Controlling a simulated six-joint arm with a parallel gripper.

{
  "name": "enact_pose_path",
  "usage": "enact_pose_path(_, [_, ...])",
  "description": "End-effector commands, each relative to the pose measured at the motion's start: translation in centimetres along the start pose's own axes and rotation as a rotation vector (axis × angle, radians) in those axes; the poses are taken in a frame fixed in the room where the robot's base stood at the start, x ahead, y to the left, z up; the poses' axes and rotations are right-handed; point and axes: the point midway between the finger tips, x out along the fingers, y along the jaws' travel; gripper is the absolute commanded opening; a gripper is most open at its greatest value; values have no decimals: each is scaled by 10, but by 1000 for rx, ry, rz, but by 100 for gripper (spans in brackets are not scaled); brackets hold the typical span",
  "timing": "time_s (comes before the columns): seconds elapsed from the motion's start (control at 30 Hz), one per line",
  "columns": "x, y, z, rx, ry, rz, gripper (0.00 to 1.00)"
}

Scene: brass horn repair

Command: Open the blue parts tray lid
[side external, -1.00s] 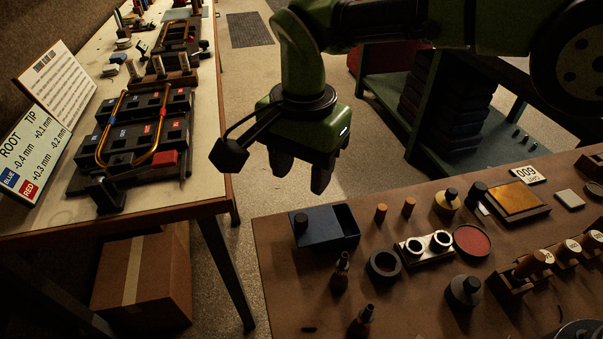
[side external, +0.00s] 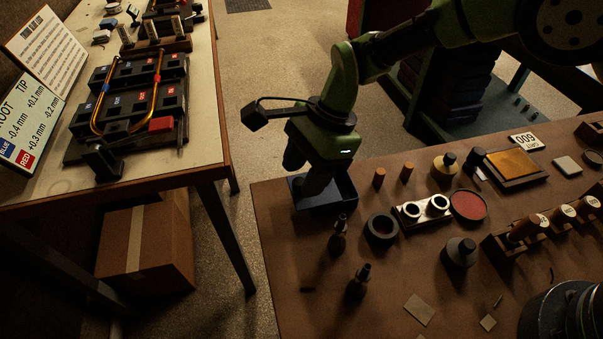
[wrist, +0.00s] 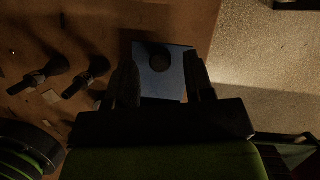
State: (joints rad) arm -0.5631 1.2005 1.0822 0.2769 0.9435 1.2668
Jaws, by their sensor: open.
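The blue parts tray (side external: 343,187) stands at the left back corner of the brown bench. Its blue lid (wrist: 153,84) with a dark round knob (wrist: 159,60) shows between my fingers in the wrist view. My gripper (side external: 308,188) is open and points down over the lid's left part. In the wrist view my gripper (wrist: 165,82) has one finger on each side of the lid, apart from the knob. In the side view the fingers hide the knob and most of the lid. I cannot tell whether the fingers touch the lid.
Two dark bottles (side external: 338,238) stand in front of the tray. Two small corks (side external: 379,177), a dark ring (side external: 381,230) and a metal block with two rings (side external: 422,210) are to its right. The bench edge (side external: 254,215) is close on the left.

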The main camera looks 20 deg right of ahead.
Motion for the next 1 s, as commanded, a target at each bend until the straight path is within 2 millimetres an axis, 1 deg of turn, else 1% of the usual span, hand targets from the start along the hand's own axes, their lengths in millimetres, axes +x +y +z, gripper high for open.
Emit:
enact_pose_path(0.03, [6, 0, 0, -2, 1, 0, 48])
enact_pose_path(0.13, [12, 0, 0, -2, 1, 1, 48])
enact_pose_path(0.43, [14, 0, 0, -2, 0, -1, 48])
enact_pose_path(0.63, [14, 0, 0, -1, 0, 0, 2])
enact_pose_path(0.67, [14, 0, 0, -1, 0, 0, 0])
enact_pose_path(0.83, [14, 0, 2, -3, 0, 0, 0])
enact_pose_path(1.0, [21, -5, 16, -5, -3, 0, 0])
